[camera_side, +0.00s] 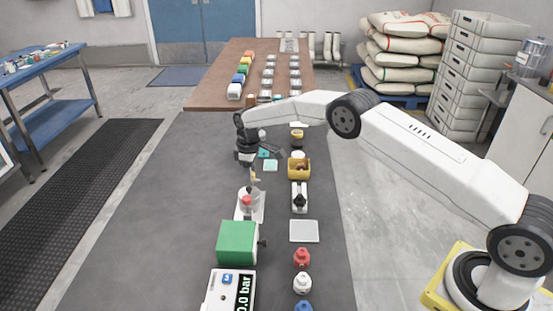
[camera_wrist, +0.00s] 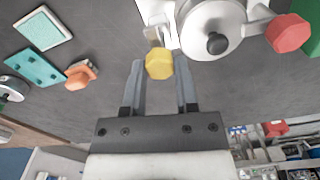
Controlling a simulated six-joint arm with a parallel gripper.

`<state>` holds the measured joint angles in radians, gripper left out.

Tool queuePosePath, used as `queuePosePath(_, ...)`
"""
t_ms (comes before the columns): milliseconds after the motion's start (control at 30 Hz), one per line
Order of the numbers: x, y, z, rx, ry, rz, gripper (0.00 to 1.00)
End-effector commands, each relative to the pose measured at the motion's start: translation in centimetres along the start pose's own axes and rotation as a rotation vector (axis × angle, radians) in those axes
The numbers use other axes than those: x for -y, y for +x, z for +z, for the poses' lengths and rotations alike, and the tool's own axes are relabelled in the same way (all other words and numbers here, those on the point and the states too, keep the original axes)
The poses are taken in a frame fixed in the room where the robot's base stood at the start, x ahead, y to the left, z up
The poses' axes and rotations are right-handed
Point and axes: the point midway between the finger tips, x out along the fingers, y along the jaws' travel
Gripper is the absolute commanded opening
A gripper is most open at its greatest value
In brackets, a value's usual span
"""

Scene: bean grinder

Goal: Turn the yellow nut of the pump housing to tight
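The yellow nut (camera_wrist: 159,64) is a faceted knob at the end of a pale fitting on the pump housing (camera_wrist: 211,28). In the side view the yellow nut (camera_side: 253,176) is small, above the white housing (camera_side: 250,207). My gripper (camera_wrist: 160,66) has its two grey fingers on either side of the yellow nut, tips level with it. Whether they touch or press on it does not show. In the side view my gripper (camera_side: 251,170) points down at the nut from above.
A green block (camera_side: 237,242) stands just in front of the housing. A gauge box (camera_side: 228,290) reading 0.0 bar is nearer. The left of the dark table (camera_side: 150,220) is clear.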

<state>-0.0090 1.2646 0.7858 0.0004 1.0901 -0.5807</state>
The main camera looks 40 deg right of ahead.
Motion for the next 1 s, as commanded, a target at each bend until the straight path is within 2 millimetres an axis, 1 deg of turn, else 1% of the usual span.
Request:
queuePosePath(267,0.02,-0.02,0.0,0.001,0.015,-0.001,0.0)
queuePosePath(467,0.01,-0.02,0.0,0.001,0.073,-0.001,0.0)
queuePosePath(667,-0.02,-0.02,0.0,0.002,0.191,0.0,0.0)
queuePosePath(1000,-0.06,-0.03,0.02,0.002,0.489,0.0,0.0)
